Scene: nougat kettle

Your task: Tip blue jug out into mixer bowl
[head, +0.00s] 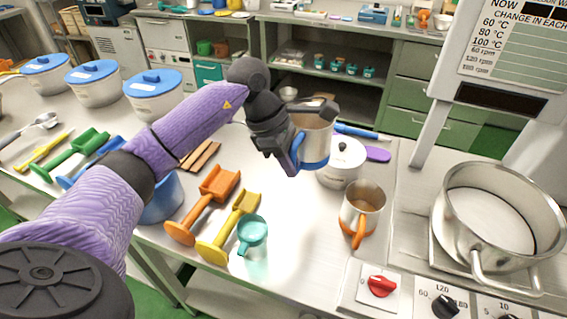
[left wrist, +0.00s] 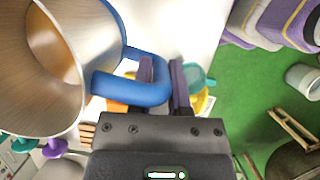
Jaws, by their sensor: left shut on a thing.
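The blue jug (head: 314,142) is a steel jug with a blue handle and a blue band. In the left wrist view the blue handle (left wrist: 112,90) passes between the fingers, and the jug's steel mouth opens at the upper left. I cannot tell for sure what is inside. The mixer bowl (head: 468,238) is a wide steel pot with a loop handle, at the right, well apart from the jug. My right gripper is not in view.
A steel jug with an orange handle (head: 362,209) stands between my gripper and the bowl, near the white lidded pot (head: 342,163). An orange scoop (head: 219,183), a yellow scoop and a teal cup (head: 253,231) lie left of it. A grey post (head: 432,130) rises behind the bowl.

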